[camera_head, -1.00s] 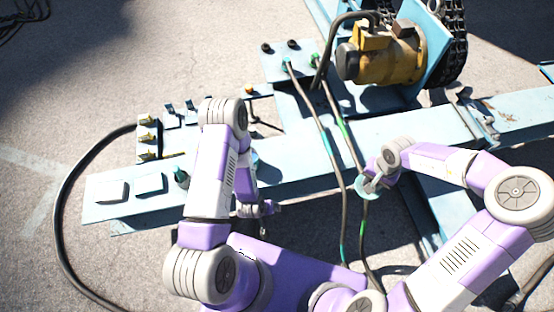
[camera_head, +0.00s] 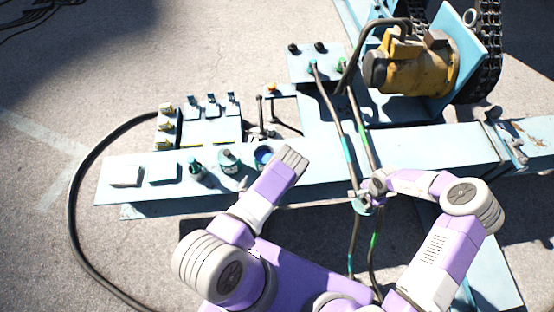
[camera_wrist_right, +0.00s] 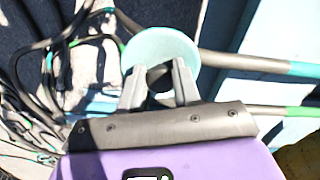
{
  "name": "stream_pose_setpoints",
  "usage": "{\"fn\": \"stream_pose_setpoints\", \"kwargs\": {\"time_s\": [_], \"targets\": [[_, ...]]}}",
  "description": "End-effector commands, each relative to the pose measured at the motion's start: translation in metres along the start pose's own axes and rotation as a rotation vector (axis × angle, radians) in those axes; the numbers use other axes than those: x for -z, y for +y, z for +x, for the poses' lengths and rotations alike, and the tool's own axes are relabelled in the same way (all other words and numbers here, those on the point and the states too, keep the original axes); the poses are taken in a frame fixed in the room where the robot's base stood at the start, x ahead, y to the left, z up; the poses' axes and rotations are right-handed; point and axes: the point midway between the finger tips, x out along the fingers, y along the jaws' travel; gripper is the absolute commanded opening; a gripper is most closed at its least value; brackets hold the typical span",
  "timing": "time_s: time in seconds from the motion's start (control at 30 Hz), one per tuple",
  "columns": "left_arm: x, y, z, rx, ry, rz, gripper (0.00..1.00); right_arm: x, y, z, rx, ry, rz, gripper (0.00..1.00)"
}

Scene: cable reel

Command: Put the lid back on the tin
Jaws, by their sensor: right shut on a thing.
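A pale teal round lid (camera_head: 361,207) is in my right gripper (camera_head: 369,189), in front of the blue beam's near edge. In the right wrist view the lid (camera_wrist_right: 160,46) shows as a disc at the fingertips of the right gripper (camera_wrist_right: 160,86), which is shut on it. A round, open-topped container with a dark blue inside (camera_head: 263,156), which looks like the tin, stands on the beam to the left of the right gripper. My left arm reaches up just right of the tin; its gripper does not show.
A teal jar (camera_head: 229,161) and a small teal bottle (camera_head: 196,169) stand left of the tin on the beam (camera_head: 420,153). Two cables (camera_head: 348,150) run down near the right gripper. A yellow motor (camera_head: 412,65) is at the back right.

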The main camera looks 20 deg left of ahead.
Motion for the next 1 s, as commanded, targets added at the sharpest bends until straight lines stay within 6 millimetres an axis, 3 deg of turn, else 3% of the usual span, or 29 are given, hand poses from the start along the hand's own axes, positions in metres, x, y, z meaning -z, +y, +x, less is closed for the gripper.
{"fn": "stream_pose_setpoints", "kwargs": {"time_s": [0.13,0.5,0.87,1.0], "targets": [[-0.001,0.0,0.01,0.0,0.002,0.0,1.0,0.0,0.0,0.004,0.0,0.0,0.0,0.0],[0.0,0.0,0.066,-0.001,0.0,0.0,1.0,0.0,0.0,0.024,0.0,-0.001,-0.001,0.0],[0.001,0.0,0.069,0.001,-0.002,0.0,1.0,0.0,0.0,0.023,0.0,-0.001,-0.001,0.0],[0.003,-0.001,0.082,0.0,0.001,0.0,1.0,0.0,0.0,0.03,0.0,-0.001,-0.001,0.0]]}}
